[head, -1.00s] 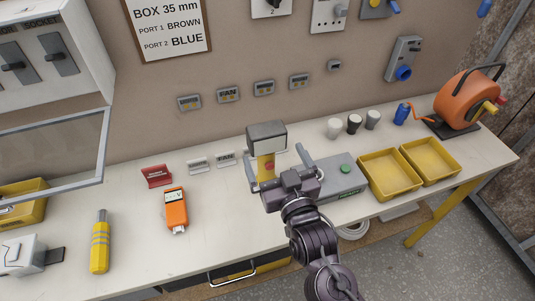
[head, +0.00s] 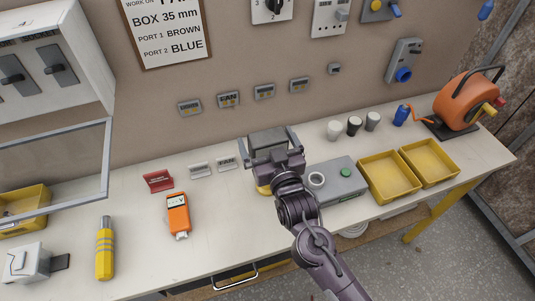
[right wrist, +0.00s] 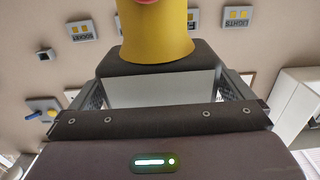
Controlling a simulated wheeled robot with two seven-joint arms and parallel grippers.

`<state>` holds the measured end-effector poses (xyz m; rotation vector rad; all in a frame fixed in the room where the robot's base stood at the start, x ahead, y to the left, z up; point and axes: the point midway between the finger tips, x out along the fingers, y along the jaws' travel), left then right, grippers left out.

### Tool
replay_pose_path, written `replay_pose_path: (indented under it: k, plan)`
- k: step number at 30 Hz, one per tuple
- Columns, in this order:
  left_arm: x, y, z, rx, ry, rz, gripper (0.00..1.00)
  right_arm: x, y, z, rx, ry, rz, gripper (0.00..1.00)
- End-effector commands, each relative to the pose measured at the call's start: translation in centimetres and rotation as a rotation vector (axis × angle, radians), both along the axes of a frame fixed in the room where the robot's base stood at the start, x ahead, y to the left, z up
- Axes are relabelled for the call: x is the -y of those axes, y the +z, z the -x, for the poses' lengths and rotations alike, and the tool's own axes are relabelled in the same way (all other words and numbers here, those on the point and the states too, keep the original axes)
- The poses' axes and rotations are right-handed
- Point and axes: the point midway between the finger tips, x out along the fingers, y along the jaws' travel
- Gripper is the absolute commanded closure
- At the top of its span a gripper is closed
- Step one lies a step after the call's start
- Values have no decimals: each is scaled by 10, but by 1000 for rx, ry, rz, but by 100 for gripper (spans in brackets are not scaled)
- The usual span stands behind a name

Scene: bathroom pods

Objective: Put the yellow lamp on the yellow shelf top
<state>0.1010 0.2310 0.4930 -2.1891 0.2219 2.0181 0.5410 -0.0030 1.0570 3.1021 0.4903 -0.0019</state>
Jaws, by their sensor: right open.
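The yellow lamp, with a boxy grey head (head: 267,138) and a yellow body, stands upright on the white bench near the wall. In the head view my right arm hides most of its body. The right wrist view shows its yellow body (right wrist: 155,32) upside down, with a bit of red at the top edge. My right gripper (head: 273,148) is open, with its fingers on either side of the grey head. I cannot tell whether they touch it. My left gripper is out of view. I cannot make out a yellow shelf top in these frames.
A grey box with a green button (head: 338,182) stands close right of the lamp, then two yellow trays (head: 389,177). An orange meter (head: 177,214) and a yellow torch (head: 104,250) lie left. Small signs (head: 199,170) stand behind. The bench front between meter and arm is clear.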

Motion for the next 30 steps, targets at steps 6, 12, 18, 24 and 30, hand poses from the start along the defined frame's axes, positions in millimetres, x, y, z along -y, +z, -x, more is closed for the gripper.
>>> replay_pose_path:
  k: [6,12,18,24,30]
  plan:
    - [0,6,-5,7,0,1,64,-5,0,-13,0,1,-1,0]
    - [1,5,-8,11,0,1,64,-5,0,-13,0,1,-1,4]
    - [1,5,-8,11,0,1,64,-5,0,-13,0,1,-1,30]
    - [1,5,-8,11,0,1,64,-5,0,-13,0,1,-1,56]
    - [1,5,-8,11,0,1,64,-5,1,-13,3,1,-2,74]
